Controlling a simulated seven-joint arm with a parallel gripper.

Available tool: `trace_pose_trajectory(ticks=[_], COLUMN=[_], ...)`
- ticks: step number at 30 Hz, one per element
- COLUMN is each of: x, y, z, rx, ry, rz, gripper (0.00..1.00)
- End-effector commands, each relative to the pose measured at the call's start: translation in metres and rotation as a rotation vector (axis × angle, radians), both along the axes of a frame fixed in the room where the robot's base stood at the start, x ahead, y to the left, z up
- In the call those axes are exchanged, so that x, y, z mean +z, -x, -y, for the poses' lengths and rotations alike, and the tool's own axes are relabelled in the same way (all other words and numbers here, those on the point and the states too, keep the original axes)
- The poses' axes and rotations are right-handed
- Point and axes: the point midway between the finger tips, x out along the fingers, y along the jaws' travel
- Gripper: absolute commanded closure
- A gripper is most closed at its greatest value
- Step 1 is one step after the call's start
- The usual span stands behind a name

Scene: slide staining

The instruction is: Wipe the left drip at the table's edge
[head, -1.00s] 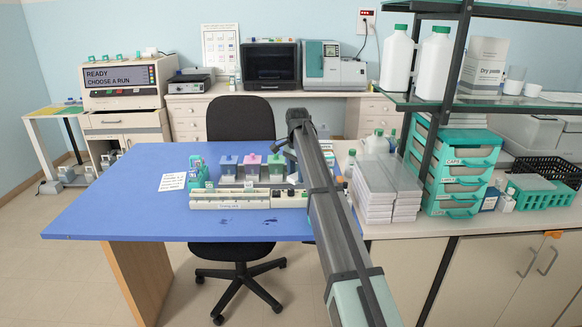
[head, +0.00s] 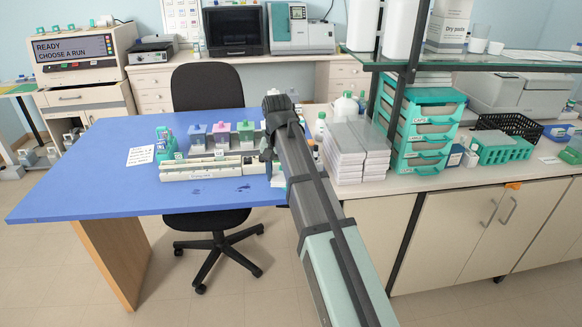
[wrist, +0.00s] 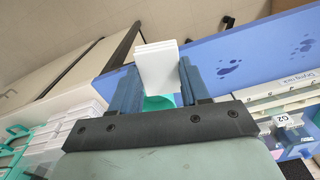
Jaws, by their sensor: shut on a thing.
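Two dark blue drips mark the blue table (head: 100,190) near its front edge. In the wrist view the right drip (wrist: 229,67) is closer to my gripper and the left drip (wrist: 305,46) is farther off. My gripper (wrist: 159,75) is shut on a white layered pad (wrist: 158,66) between its blue fingers, apart from both drips. In the head view my arm mostly hides the gripper, at the table's right end. A green thing (wrist: 158,102) shows behind the pad.
A note (head: 141,156) lies to the left. White box stacks (head: 350,150) and teal drawers (head: 420,125) stand on the right-hand bench. The table's left part is clear.

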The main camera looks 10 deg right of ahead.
Motion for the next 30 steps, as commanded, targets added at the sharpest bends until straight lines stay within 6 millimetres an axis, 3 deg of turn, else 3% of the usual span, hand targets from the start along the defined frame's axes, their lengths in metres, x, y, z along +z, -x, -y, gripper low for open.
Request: trace_pose_trajectory(ticks=[8, 15, 18, 24, 30], x=[-0.005, -0.013, -0.016, -0.019, -0.021], y=[-0.028, -0.056, -0.065, -0.081, -0.093], z=[-0.089, -0.179, -0.207, -0.246, -0.269], rx=[-0.026, -0.218, -0.332, -0.578, -0.841], ry=[0.001, 0.001, 0.000, 0.001, 0.000], rz=[-0.001, -0.001, 0.000, -0.001, 0.000], gripper=[0.79, 0.79, 0.79, 0.79, 0.79])
